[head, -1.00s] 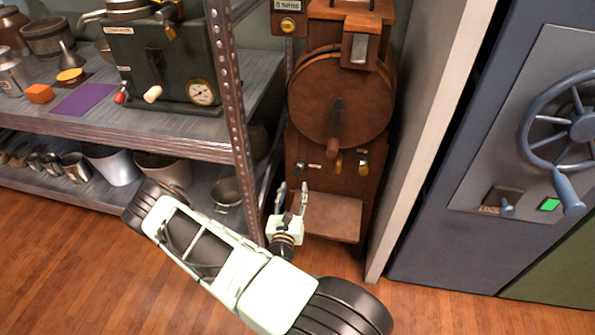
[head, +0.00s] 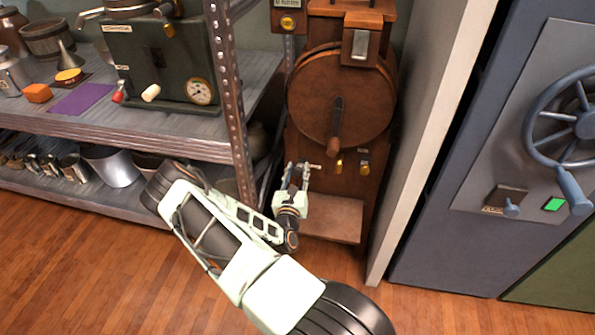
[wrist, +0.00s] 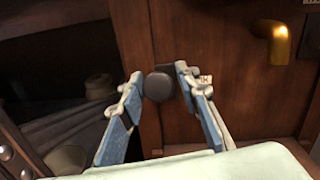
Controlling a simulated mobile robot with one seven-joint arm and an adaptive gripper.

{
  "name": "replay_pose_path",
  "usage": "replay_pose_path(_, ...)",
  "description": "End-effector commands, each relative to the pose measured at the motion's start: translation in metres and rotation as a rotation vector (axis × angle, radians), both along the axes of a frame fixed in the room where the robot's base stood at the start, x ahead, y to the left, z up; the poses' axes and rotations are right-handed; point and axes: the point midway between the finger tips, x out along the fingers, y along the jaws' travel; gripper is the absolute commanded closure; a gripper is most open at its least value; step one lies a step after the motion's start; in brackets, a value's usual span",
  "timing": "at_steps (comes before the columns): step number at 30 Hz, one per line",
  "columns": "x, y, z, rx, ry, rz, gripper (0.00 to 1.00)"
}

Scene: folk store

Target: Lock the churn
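The churn (head: 335,95) is a dark wooden cabinet with a round drum and a front crank handle (head: 334,138). My gripper (head: 304,172) is at this spot, left of the brass tap-like fittings (head: 339,164). In the wrist view my gripper (wrist: 159,84) has its fingers apart on either side of the knob; contact is not clear. In the head view my gripper hides the knob.
A metal shelf (head: 150,143) with a post stands close left of my arm. A pale wall panel (head: 425,130) and a blue safe door with a wheel (head: 572,120) are at right. The churn's low wooden ledge (head: 333,217) lies below my gripper.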

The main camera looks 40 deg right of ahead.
Motion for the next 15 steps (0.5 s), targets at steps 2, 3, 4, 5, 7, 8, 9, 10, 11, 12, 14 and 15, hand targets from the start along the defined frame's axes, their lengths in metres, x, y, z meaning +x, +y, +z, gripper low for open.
replay_pose_path(2, -0.0002, 0.0001, -0.0001, 0.0, 0.0, 0.0, 0.81)
replay_pose_path(3, -0.0002, 0.0001, -0.0001, 0.0, 0.0, 0.0, 0.85)
replay_pose_path(4, -0.0002, 0.0001, -0.0001, 0.0, 0.0, 0.0, 0.89)
replay_pose_path(5, -0.0003, 0.0001, -0.0002, 0.0, 0.0, 0.0, 0.92)
replay_pose_path(7, -0.0003, 0.0001, -0.0002, 0.0, 0.0, 0.0, 1.0)
replay_pose_path(8, -0.0004, 0.0001, -0.0002, 0.0, 0.0, 0.0, 1.0)
replay_pose_path(9, -0.0004, 0.0001, -0.0002, 0.0, 0.0, 0.0, 1.0)
replay_pose_path(10, -0.0005, 0.0001, -0.0003, 0.0, 0.0, 0.0, 1.0)
replay_pose_path(11, -0.0005, 0.0001, -0.0003, 0.0, 0.0, -0.001, 1.0)
replay_pose_path(12, -0.0005, 0.0, -0.0003, 0.0, 0.0, -0.001, 1.0)
replay_pose_path(14, -0.0005, 0.0, -0.0003, 0.001, 0.001, -0.001, 1.0)
replay_pose_path(15, -0.0006, 0.0001, -0.0007, 0.0, 0.0, -0.001, 1.0)
